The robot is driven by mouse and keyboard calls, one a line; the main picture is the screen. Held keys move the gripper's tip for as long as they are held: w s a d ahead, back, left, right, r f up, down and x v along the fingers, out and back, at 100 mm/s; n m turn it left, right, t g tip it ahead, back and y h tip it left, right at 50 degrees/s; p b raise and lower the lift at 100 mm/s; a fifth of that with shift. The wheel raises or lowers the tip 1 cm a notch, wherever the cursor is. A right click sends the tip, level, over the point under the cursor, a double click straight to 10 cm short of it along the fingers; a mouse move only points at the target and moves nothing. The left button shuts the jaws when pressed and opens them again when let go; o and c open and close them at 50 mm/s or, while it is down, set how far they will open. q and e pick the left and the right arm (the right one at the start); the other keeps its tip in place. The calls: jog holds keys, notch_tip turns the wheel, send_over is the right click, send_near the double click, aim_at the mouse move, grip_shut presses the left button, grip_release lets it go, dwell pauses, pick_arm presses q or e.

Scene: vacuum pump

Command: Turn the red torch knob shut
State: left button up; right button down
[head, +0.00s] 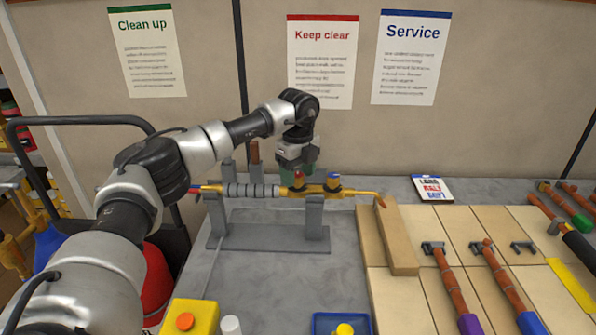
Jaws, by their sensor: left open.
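A brass torch (313,189) with a grey ribbed grip (250,191) lies level on a grey two-post stand (268,237) on the bench. Its red knob (298,179) is on top of the torch body, and a blue knob (333,180) sits a little to its right. My left gripper (297,168) points down over the torch, directly above and around the red knob as seen here. It is open. Its fingers are small and partly merge with a green thing behind, so contact with the knob cannot be told. My right gripper is out of view.
A wooden block (398,236) lies right of the torch nozzle. A blue tray (341,323) and a yellow box (188,315) stand at the front.

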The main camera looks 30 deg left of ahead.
pick_arm(q)
jog(key=shift+s+f, duration=0.1)
jog(key=shift+f, duration=0.1)
jog(key=c, duration=0.9)
jog(key=shift+c, duration=0.2)
